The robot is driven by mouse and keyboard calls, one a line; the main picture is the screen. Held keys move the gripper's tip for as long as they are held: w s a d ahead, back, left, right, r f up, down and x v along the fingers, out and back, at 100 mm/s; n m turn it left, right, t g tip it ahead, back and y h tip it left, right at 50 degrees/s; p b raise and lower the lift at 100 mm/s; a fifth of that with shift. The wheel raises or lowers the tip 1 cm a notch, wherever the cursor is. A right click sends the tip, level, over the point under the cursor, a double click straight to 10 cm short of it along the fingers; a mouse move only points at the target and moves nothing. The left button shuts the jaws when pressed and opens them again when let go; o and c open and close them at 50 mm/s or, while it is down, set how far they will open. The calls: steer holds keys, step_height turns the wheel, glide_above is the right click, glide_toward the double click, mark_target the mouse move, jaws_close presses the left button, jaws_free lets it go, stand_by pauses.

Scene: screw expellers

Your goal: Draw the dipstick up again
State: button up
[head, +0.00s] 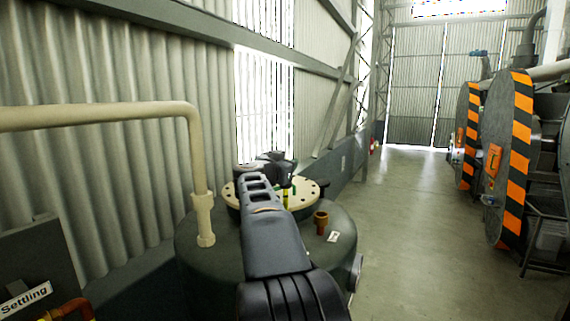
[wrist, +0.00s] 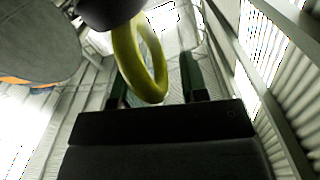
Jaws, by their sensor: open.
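The dipstick's yellow ring handle (wrist: 160,80) hangs large in the wrist view, between the two dark fingers of my gripper (wrist: 155,72). The fingers stand apart on either side of it; I see no grip on it. In the head view my gripper (head: 276,166) is over the cream bolted flange (head: 311,192) on top of the dark green tank (head: 200,262). A short yellow-green piece (head: 286,197), seemingly part of the dipstick, shows just under the gripper. My arm hides much of the flange, and I cannot tell how deep the dipstick sits.
A cream pipe (head: 100,115) bends down into the tank on the left. A brown stub (head: 321,222) and a small white tag (head: 333,237) are on the tank top, right of my arm. Striped round machines (head: 512,150) stand far right. The floor (head: 405,220) between is clear.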

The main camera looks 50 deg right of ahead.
steer(key=b+v, duration=0.3)
steer(key=v, duration=1)
steer(key=shift+a, duration=0.4)
